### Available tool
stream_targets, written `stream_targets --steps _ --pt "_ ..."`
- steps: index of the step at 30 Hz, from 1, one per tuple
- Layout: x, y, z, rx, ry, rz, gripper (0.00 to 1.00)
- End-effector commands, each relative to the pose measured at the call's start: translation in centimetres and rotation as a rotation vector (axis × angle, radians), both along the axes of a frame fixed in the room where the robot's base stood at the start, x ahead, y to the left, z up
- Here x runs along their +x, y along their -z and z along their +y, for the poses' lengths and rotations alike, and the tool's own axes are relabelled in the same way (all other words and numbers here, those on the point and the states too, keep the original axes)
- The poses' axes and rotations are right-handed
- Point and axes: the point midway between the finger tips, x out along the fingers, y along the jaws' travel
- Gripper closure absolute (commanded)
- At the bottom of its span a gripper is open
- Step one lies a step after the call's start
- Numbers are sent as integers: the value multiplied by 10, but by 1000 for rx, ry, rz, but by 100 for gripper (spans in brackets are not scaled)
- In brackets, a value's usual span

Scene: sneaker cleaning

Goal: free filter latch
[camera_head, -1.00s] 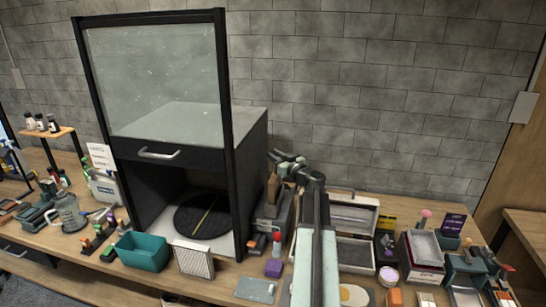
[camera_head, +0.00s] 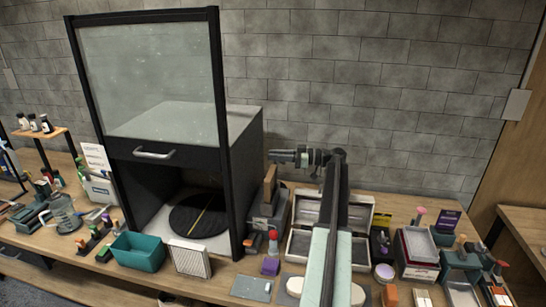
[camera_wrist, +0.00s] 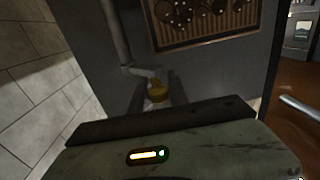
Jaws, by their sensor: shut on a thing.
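My gripper (camera_head: 274,156) reaches left to the side of the black cabinet (camera_head: 244,150) in the head view. The fingers hide part of the knob. A grey bent bar (camera_wrist: 118,38) comes down to just behind the knob. The filter panel (camera_wrist: 205,20), a brown slatted grille with dark round spots, sits above it on the grey cabinet side. The latch cannot be made out in the head view.
Below my arm are an open grey case (camera_head: 300,245) and a grey box with an upright brown block (camera_head: 270,185). A teal bin (camera_head: 138,252) and a white pleated filter (camera_head: 190,259) stand before the cabinet. Bench tools crowd the right. The wall is close behind.

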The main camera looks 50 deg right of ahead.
Motion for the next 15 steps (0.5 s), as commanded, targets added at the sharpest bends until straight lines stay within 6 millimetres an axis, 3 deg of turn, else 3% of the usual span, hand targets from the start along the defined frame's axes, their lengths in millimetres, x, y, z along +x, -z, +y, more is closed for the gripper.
stream_targets --steps 15 --pt "-5 0 -7 1 -281 -1 100"
